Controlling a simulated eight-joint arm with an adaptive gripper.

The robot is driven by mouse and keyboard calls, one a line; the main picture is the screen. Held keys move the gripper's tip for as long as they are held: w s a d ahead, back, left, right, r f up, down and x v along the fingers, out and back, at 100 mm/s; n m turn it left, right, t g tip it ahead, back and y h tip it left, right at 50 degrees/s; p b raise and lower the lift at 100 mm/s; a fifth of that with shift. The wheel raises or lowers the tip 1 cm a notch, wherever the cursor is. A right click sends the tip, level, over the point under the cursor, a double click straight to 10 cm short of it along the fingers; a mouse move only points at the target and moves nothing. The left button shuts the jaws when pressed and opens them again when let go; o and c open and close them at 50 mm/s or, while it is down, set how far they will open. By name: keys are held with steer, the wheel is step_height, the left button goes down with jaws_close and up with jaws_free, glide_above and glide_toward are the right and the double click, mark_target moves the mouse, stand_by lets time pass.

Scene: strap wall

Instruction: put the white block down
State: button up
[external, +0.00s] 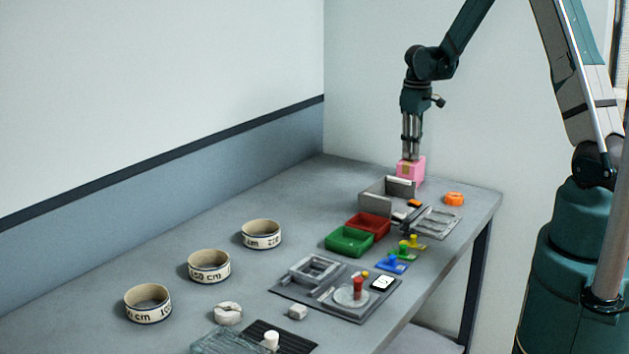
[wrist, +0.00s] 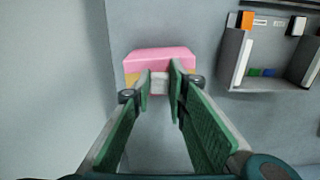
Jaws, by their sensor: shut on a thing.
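My gripper (external: 411,156) is low over the far end of the table, at the pink box (external: 418,170). In the wrist view my gripper (wrist: 160,84) has its green-padded fingers closed on the white block (wrist: 159,86), a small pale piece between the fingertips. The pink box (wrist: 160,58), with yellowish patches on its near side, lies just beyond the fingertips. I cannot tell whether the block touches the box or the table. The white block cannot be made out in the external view.
A grey open holder (external: 375,197) stands close beside the pink box. Red (external: 376,224) and green (external: 350,241) trays, a grey fixture board (external: 345,306) and several labelled rings (external: 209,266) are farther along. An orange piece (external: 454,199) lies near the right edge. Bare table lies along the wall.

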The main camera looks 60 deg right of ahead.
steer(key=shift+f, duration=0.35)
steer(key=o, duration=0.7)
steer(key=shift+r, duration=0.1)
steer(key=shift+r, duration=0.2)
step_height(320, 180, up, 12)
stand_by(0.5)
stand_by(0.7)
